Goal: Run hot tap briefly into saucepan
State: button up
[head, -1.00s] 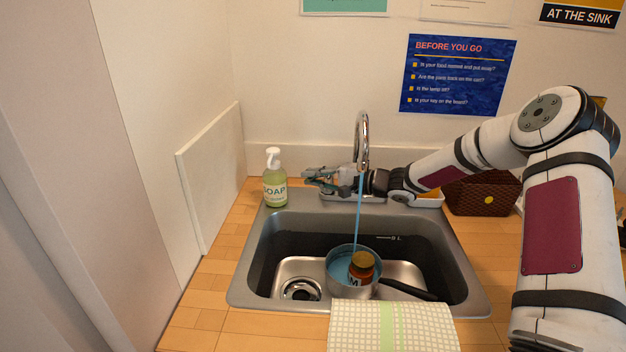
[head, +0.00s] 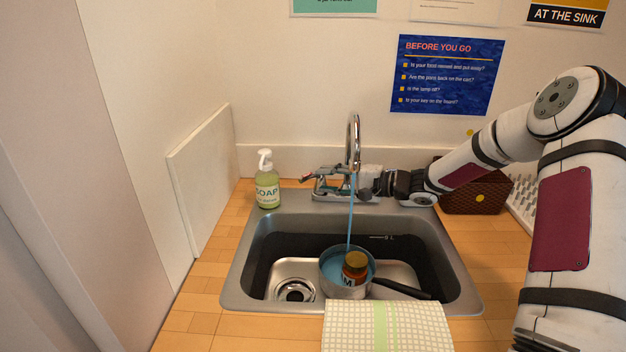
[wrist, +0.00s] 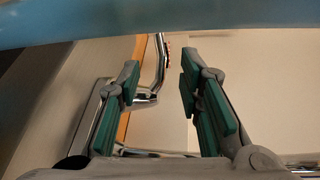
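The chrome tap (head: 353,145) stands behind the sink, and a blue stream of water (head: 350,215) runs from it. The stream falls into the saucepan (head: 344,291), which sits in the sink basin with its black handle pointing right. Blue water shows in the pan around a brown jar (head: 355,267) with an orange lid. My gripper (head: 312,177) is behind the stream at the tap's base, pointing left. In the wrist view my gripper (wrist: 160,72) is open, with chrome tap parts (wrist: 158,70) visible between and beyond its green-padded fingers. I cannot tell whether it touches them.
A soap bottle (head: 267,185) stands at the sink's back left corner. A checked towel (head: 400,327) lies over the front edge. A brown woven box (head: 480,193) and a white rack (head: 522,205) stand at the right. A white panel (head: 203,180) borders the left.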

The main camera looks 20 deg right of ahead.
jog(key=v, duration=0.5)
jog(key=shift+s+d, duration=0.1)
jog(key=shift+d, duration=0.1)
dwell(0.3)
